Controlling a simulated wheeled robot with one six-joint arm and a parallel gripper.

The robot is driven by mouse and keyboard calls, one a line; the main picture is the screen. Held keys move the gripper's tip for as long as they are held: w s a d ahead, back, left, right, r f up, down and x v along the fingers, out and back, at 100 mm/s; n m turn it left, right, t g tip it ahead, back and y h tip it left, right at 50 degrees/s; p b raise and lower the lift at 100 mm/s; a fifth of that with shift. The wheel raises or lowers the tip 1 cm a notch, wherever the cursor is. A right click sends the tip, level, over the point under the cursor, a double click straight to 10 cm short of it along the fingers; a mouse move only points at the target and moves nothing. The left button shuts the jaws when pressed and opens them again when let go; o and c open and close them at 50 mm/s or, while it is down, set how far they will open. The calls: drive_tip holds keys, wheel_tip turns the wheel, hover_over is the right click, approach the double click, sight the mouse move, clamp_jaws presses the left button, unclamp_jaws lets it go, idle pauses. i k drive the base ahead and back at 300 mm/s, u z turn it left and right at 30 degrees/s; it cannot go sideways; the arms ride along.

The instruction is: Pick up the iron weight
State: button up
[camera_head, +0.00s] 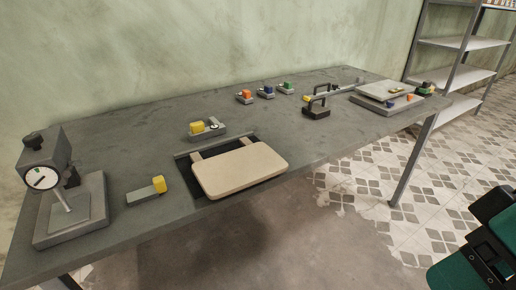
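A dark block with an upright loop handle (316,112) stands on the grey table (130,105), right of the middle. It looks most like the iron weight, but it is small in view and I cannot be sure. A long thin bar lies close behind it and runs to the right. Part of my arm, black and dark green, shows at the lower right corner, off the table and well away from the block. No gripper fingers can be seen.
A dial gauge stand (72,190) is at the left front. A beige curved board (238,170) overhangs the front edge. Small blocks with yellow (205,128), orange (245,97), blue and green parts stand behind. A grey plate (385,90) lies right. A shelf (462,43) stands beyond.

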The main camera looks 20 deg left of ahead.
sight(316, 111)
drive_tip(key=z, duration=0.05)
drive_tip(key=i, duration=0.45)
drive_tip(key=u, duration=0.5)
drive_tip(key=i, duration=1.35)
drive_tip(key=u, duration=0.5)
